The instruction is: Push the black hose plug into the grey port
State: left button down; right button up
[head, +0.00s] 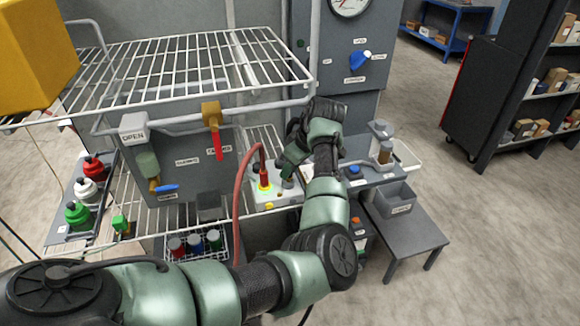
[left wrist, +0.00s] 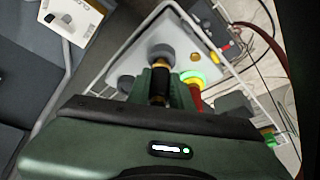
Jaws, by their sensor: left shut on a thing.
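My left gripper (head: 287,168) is over the white port box (head: 283,199), with its fingers pointing down. In the left wrist view the gripper (left wrist: 163,92) is shut on the black hose plug (left wrist: 160,86), a dark cylinder with a brass-coloured band. The plug's far end meets or overlaps a round grey port (left wrist: 160,54) on the box face. I cannot tell how deep it sits. A red hose plug (head: 263,178) stands beside it in a port with a glowing yellow-green ring (left wrist: 193,76). My right gripper is not in view.
A second grey round fitting (left wrist: 126,84) is on the box, left of the fingers. A wire rack (head: 190,65) spans above, and a red hose (head: 238,205) loops down at the left. Bottles (head: 78,213) stand at the left; a grey bin (head: 395,198) is at the right.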

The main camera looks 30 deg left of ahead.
pick_arm(q)
jog(key=shift+f, duration=0.65)
dwell(0.8)
jog(key=c, duration=1.2)
grip_release()
jog(key=shift+o, duration=0.2)
jog(key=shift+d+r+b, duration=0.25)
jog(key=shift+r+b, duration=0.1)
jog(key=shift+r, duration=0.15)
jog(key=b+v, duration=0.1)
jog(key=v, duration=0.5)
jog(key=shift+r+b, duration=0.3)
